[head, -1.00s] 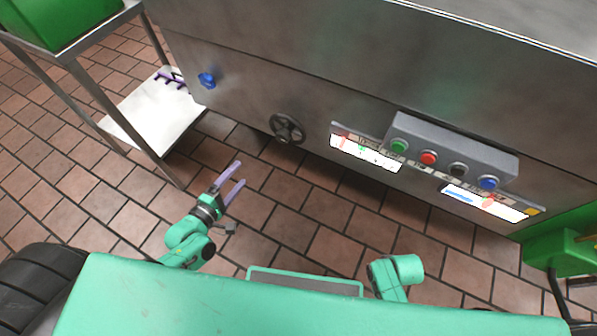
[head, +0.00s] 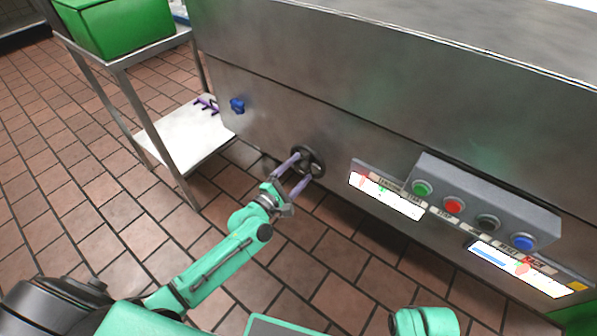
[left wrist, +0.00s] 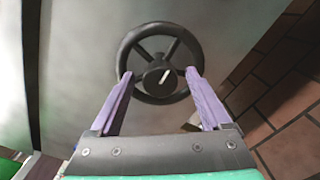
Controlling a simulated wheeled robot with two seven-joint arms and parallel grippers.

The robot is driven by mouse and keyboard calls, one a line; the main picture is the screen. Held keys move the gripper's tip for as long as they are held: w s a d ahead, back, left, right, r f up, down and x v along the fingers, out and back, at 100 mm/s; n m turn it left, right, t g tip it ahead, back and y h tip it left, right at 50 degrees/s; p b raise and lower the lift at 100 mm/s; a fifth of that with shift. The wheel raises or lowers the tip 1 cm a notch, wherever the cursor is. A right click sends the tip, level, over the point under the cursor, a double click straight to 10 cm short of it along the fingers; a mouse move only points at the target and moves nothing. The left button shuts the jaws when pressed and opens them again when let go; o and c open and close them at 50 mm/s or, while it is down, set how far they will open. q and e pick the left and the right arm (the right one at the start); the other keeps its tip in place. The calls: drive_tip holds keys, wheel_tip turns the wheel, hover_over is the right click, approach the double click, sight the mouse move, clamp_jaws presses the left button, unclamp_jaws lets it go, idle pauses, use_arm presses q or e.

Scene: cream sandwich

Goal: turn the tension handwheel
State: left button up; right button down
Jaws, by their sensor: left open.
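The dark tension handwheel (head: 309,160) is on the lower front of the steel machine. In the left wrist view the handwheel (left wrist: 143,49) shows a spoked rim and a hub with a white mark. My left gripper (head: 299,171) is open, with its two purple fingers pointing at the wheel. In the left wrist view its fingertips (left wrist: 160,76) lie at the left and right sides of the rim's lower half. I cannot tell whether they touch the rim. My right gripper is not in view; only a piece of my right arm shows at the bottom.
A blue knob (head: 237,105) sits on the machine left of the wheel. A button box (head: 480,205) and label strips are to the right. A steel cart (head: 150,58) with a green bin (head: 120,30) stands at the left. Tiled floor is clear in front.

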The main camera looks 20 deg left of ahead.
use_arm(q)
clamp_jaws()
drive_tip(key=shift+m, duration=0.3)
